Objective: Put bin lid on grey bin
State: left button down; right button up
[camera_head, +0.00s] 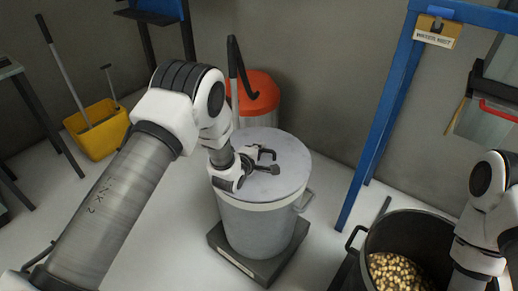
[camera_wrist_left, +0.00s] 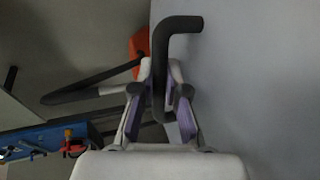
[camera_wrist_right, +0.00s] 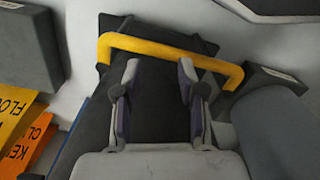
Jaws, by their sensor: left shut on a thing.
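The grey bin (camera_head: 255,230) stands on a dark platform in the middle of the head view. The round grey bin lid (camera_head: 288,148) lies across its top and looks about level; I cannot tell whether it is fully seated. My left gripper (camera_head: 267,161) is at the lid's dark handle and shut on it. In the left wrist view the dark bent handle (camera_wrist_left: 180,24) runs between the fingers (camera_wrist_left: 160,80), with the lid's pale surface (camera_wrist_left: 255,80) at the right. My right gripper (camera_wrist_right: 158,75) is open and empty in the right wrist view; its fingers are hidden in the head view.
A red-orange bin (camera_head: 262,92) stands behind the grey bin. A yellow mop bucket (camera_head: 98,130) is at the left. A dark pot (camera_head: 420,232) with yellowish pieces is at the lower right, near a blue frame (camera_head: 383,110). A yellow bar (camera_wrist_right: 170,50) lies beyond my right fingers.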

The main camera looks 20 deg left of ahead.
pick_arm(q)
jog(key=shift+f+b, duration=0.3)
jog(key=shift+f, duration=0.25)
dwell(0.4)
jog(key=c, duration=1.1)
grip_release()
jog(key=shift+s, duration=0.1)
jog(key=v, duration=1.2)
jog(key=shift+d+f, duration=0.1)
